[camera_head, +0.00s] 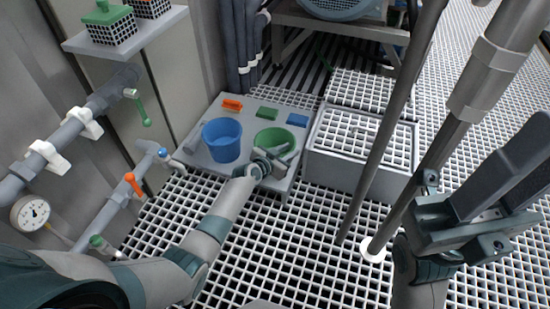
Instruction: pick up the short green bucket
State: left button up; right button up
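The short green bucket (273,136) stands upright on a low grey platform (199,153), to the right of a taller blue bucket (222,141). My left arm reaches in from the lower left. My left gripper (283,156) is at the near side of the green bucket and hides part of its front and rim. I cannot tell whether it touches the bucket or how far its fingers are apart. My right gripper (505,188) is at the right, far from the buckets; its dark fingers look apart with nothing between them.
Orange (232,105), green (267,113) and blue (298,120) small items lie behind the buckets. A grid-topped box (362,138) stands right of the platform. Grey poles (385,140) rise between my arms. Pipes with valves (75,135) line the left wall.

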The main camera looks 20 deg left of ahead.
pick_arm(q)
grip_shut()
jog(key=shift+s+f, duration=0.1)
dwell(1.2)
